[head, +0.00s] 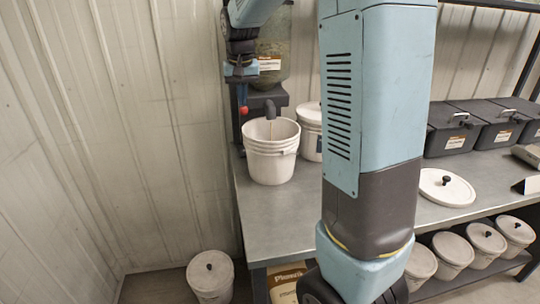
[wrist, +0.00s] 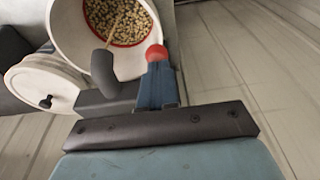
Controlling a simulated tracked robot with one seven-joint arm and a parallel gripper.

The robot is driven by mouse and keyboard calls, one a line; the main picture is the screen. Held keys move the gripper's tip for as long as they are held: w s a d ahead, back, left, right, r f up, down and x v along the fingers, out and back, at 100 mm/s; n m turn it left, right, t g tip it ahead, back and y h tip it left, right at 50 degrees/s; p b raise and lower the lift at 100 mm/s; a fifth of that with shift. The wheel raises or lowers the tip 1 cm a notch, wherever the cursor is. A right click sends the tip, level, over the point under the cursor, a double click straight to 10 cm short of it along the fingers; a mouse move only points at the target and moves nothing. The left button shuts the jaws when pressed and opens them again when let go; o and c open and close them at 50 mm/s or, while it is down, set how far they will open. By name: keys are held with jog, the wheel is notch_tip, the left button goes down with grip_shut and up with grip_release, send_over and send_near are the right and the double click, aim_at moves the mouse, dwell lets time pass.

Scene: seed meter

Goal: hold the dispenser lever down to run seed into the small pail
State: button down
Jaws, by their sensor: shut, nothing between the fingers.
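The seed dispenser (head: 275,47), a clear hopper on a dark base, stands against the back wall. Its dark spout (head: 270,108) points into the open white small pail (head: 272,167). In the wrist view the pail (wrist: 64,30) holds pale seed (wrist: 112,22) inside a red ring, and a thin tan streak runs from the spout (wrist: 104,72) to the seed. The lever's red knob (head: 244,111) also shows in the wrist view (wrist: 156,53). My gripper (head: 242,92) is shut and empty, its fingertips (wrist: 157,72) against the knob; exact contact is hard to see.
A lidded white pail (head: 311,145) stands right of the open one. A loose white lid (head: 447,187) and dark boxes (head: 455,125) are on the metal bench (head: 225,203). More lidded pails stand below. My arm hides the bench's middle.

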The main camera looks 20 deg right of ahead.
jog(key=shift+r, duration=3.3)
jog(key=shift+s, duration=0.35)
jog(key=s+f+n+t, duration=0.1)
jog(key=s+f, duration=0.1)
jog(key=s, duration=1.3)
jog(key=s+f+n+t, duration=0.1)
jog(key=s+f+t, duration=0.1)
jog(key=s, duration=1.4)
jog(key=shift+a+f, duration=0.15)
jog(key=shift+f, duration=0.2)
